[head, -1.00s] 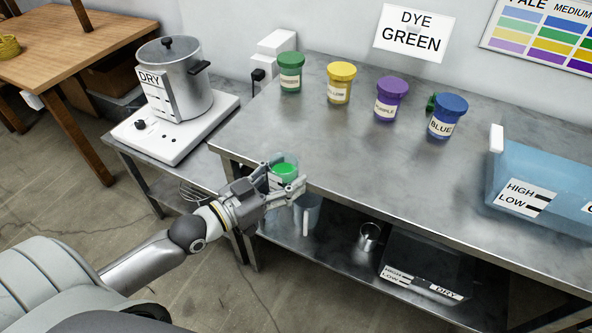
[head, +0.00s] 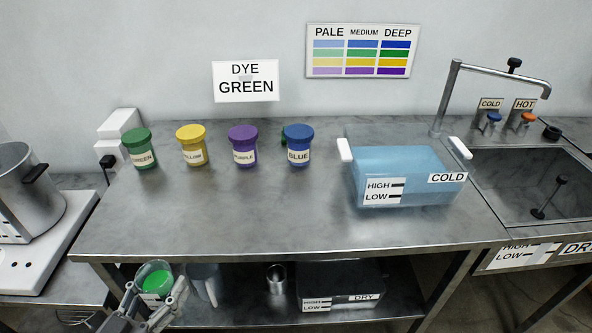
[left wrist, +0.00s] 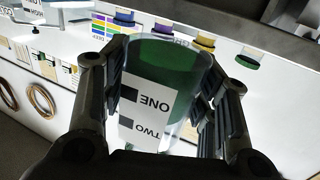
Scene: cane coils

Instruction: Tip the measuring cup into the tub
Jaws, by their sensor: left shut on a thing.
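My left gripper (head: 156,292) is at the lower left of the head view, in front of the table's front edge. It is shut on a clear measuring cup (head: 155,276) with green dye in it. The left wrist view shows the cup (left wrist: 168,100) between the fingers, its label reading ONE and TWO upside down. The translucent blue tub (head: 408,165) stands on the table to the right, marked COLD, HIGH and LOW, with white handles. The cup is well left of the tub and apart from it. My right gripper is not in view.
Lidded green (head: 141,148), yellow (head: 192,145), purple (head: 243,146) and blue (head: 298,146) dye jars stand along the back. The table's front middle is clear. A jug (head: 204,285), metal cup (head: 277,279) and dark DRY tub (head: 340,284) are below. A sink (head: 545,180) is right.

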